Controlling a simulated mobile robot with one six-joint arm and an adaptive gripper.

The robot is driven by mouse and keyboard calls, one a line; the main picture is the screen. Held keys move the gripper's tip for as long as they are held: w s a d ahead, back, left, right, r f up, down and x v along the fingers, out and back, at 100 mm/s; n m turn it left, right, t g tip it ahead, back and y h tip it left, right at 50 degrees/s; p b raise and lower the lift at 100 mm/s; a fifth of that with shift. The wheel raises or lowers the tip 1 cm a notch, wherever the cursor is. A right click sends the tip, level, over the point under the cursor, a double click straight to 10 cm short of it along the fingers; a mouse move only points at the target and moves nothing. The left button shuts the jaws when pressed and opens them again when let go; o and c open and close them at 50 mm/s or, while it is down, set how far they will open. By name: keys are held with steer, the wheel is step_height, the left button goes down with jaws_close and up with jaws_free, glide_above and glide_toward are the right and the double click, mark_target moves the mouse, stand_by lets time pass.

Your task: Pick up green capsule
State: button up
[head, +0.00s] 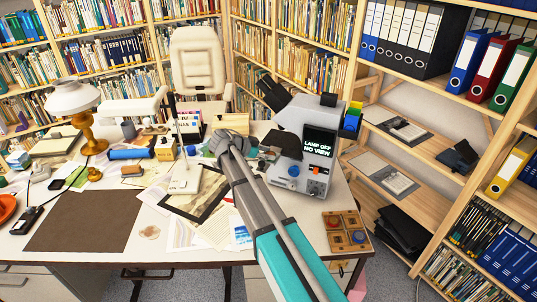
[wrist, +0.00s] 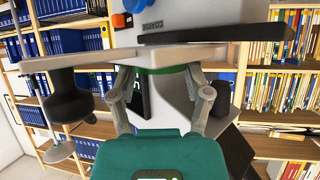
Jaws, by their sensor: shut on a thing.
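In the wrist view, my gripper (wrist: 161,80) has its two grey fingers closed on a green thing, the green capsule (wrist: 165,70). Only a thin green strip of it shows between the fingertips, and a pale bar partly covers it. In the head view, my arm reaches from the bottom over the desk, and my gripper (head: 228,142) is over the middle of the desk, left of the microscope. The capsule cannot be made out there, hidden by my gripper and arm.
The microscope (head: 304,135) stands close to the right of my arm. A wooden tray (head: 346,242) lies at the desk's right front. A lamp (head: 75,98), papers and small items crowd the left and back. The brown mat (head: 85,220) is mostly clear.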

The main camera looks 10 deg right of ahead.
steer(key=shift+r, duration=0.15)
step_height(320, 180, up, 2)
steer(key=shift+r+p, duration=0.1)
steer(key=shift+p, duration=1.05)
steer(key=s+r+p, duration=1)
steer(key=s, duration=0.4)
steer(key=shift+d+r+p, duration=0.25)
steer(key=shift+d+p, duration=0.05)
